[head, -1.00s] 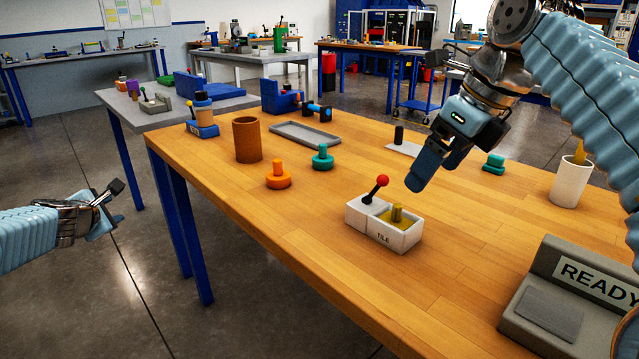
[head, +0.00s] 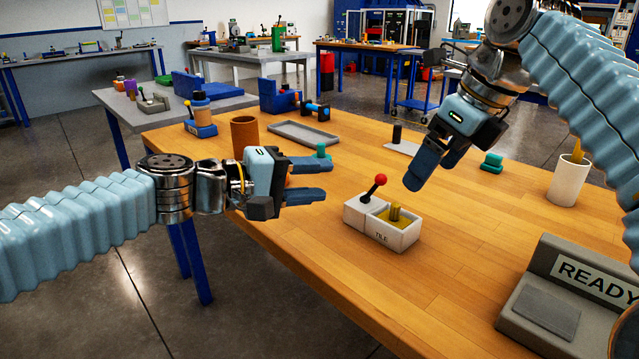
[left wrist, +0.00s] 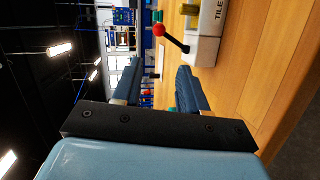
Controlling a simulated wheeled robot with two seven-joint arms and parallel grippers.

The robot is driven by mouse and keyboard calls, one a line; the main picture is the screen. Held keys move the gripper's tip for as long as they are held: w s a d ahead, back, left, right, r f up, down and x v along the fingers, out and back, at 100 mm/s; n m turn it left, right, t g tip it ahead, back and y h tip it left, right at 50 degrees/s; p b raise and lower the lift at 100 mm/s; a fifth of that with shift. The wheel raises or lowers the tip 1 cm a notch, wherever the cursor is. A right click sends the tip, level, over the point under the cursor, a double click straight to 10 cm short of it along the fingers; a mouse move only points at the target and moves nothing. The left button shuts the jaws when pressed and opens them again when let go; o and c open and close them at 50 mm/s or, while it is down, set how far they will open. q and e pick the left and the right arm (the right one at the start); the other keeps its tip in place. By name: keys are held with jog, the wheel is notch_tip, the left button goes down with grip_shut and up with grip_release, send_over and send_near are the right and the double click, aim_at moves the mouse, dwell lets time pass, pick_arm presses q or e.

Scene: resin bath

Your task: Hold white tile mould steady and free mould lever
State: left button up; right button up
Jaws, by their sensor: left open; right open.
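The white tile mould (head: 397,233), marked TILE, sits on the wooden table. Yellow material with a yellow peg (head: 395,212) shows in its open part. The mould lever (head: 373,189), a black rod with a red ball, leans up from its left part. My left gripper (head: 322,179) is open and empty, left of the mould and apart from it. In the left wrist view the mould (left wrist: 207,40) and red-tipped lever (left wrist: 174,39) lie beyond the open fingers. My right gripper (head: 425,172) is above and right of the mould, apart from it; its fingers overlap in the head view.
A grey READY stand (head: 550,310) is at the front right. A white cup (head: 568,185) stands at the right and a teal piece (head: 492,162) behind. A brown cylinder (head: 244,133) and grey tray (head: 302,134) are farther back. The wood in front of the mould is clear.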

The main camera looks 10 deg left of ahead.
aim_at(399, 217)
jog(key=x, duration=1.4)
jog(key=shift+s+d, duration=0.1)
jog(key=shift+c, duration=0.2)
jog(key=c, duration=1.3)
